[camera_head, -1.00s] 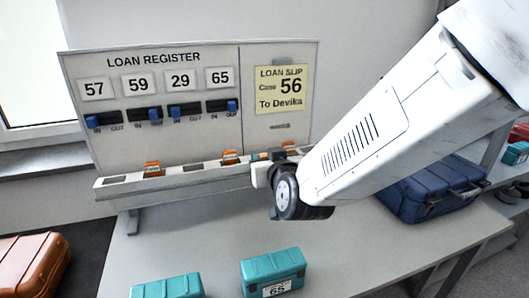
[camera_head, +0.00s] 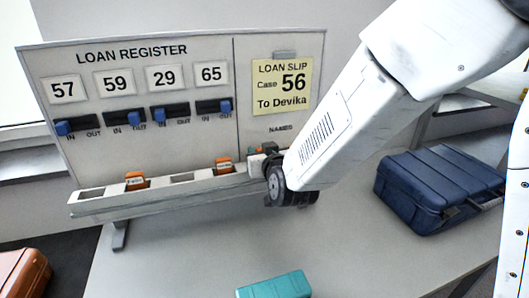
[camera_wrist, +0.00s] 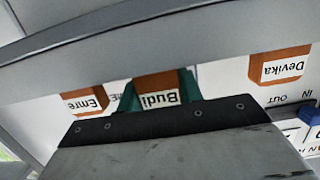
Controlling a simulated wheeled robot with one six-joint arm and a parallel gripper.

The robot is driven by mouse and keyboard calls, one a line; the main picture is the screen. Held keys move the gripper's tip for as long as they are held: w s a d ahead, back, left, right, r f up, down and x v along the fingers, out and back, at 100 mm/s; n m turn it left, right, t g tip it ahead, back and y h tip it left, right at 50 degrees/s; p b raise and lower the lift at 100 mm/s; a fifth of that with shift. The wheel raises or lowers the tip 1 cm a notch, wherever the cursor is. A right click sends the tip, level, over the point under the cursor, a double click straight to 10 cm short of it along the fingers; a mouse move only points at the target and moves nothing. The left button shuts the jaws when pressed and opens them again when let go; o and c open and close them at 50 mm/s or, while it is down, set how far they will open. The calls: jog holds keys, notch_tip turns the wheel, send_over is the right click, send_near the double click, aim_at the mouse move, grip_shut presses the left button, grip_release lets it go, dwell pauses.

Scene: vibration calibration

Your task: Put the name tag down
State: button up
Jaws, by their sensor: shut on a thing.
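In the wrist view, my gripper (camera_wrist: 158,92) has its teal fingers shut on an orange name tag (camera_wrist: 157,95) reading "Budi", seen upside down. The tag is at the long grey ledge; I cannot tell whether it rests in a slot. An "Emre" tag (camera_wrist: 84,103) is on the left and a "Devika" tag (camera_wrist: 280,66) on the right in that view. In the head view, my gripper (camera_head: 262,158) is at the ledge's right part, below the yellow loan slip (camera_head: 281,87); my arm hides the held tag. Two orange tags (camera_head: 135,181) (camera_head: 223,165) sit in ledge slots.
The loan register board (camera_head: 130,80) shows 57, 59, 29 and 65 above blue sliders. A slot (camera_head: 182,178) between the two tags looks empty. A blue case (camera_head: 440,188) stands right of my arm, a teal case (camera_head: 275,287) in front. The table between is clear.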

jog(key=shift+f, duration=0.35)
jog(key=shift+f, duration=0.2)
jog(key=o, duration=1)
